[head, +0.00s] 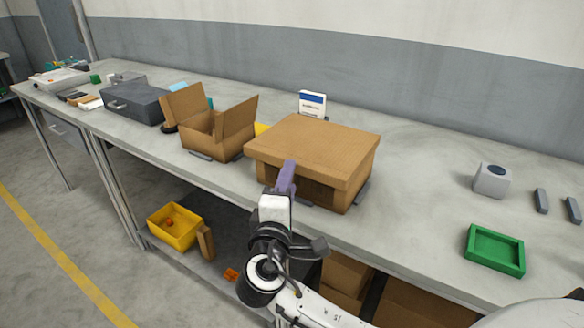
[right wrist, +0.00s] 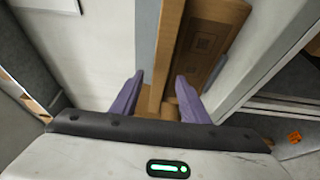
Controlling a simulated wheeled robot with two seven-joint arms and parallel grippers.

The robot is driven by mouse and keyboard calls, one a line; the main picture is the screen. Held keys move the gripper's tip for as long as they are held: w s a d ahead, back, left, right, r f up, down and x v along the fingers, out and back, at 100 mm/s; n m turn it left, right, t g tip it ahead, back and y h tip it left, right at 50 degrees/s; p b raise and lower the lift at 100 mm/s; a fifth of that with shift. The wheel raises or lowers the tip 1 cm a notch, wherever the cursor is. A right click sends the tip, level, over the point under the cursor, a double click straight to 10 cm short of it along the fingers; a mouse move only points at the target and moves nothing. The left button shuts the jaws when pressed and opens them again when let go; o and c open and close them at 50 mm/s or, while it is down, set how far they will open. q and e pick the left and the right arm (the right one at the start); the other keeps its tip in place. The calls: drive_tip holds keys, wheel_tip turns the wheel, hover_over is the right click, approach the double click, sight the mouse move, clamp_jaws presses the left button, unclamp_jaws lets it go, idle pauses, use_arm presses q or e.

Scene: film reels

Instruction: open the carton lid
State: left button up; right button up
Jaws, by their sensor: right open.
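The carton (head: 313,143) is a large brown cardboard box on the bench, with its wide overhanging lid closed. My right gripper (head: 287,172) has purple fingers and is at the carton's front side, by the lid's front edge. In the right wrist view, the fingers (right wrist: 161,82) are apart, with the lid's edge (right wrist: 170,35) between or just beyond them. The carton's front wall (right wrist: 208,45) shows beside it. I cannot tell whether the fingers touch the lid. My left gripper is in neither view.
A smaller open carton (head: 215,137) stands left of the carton, with a white-and-blue box (head: 312,103) behind. A green tray (head: 495,251) and grey block (head: 492,180) are at right. A yellow bin (head: 175,228) is on the lower shelf.

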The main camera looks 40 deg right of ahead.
drive_tip(key=x, duration=0.5)
clamp_jaws()
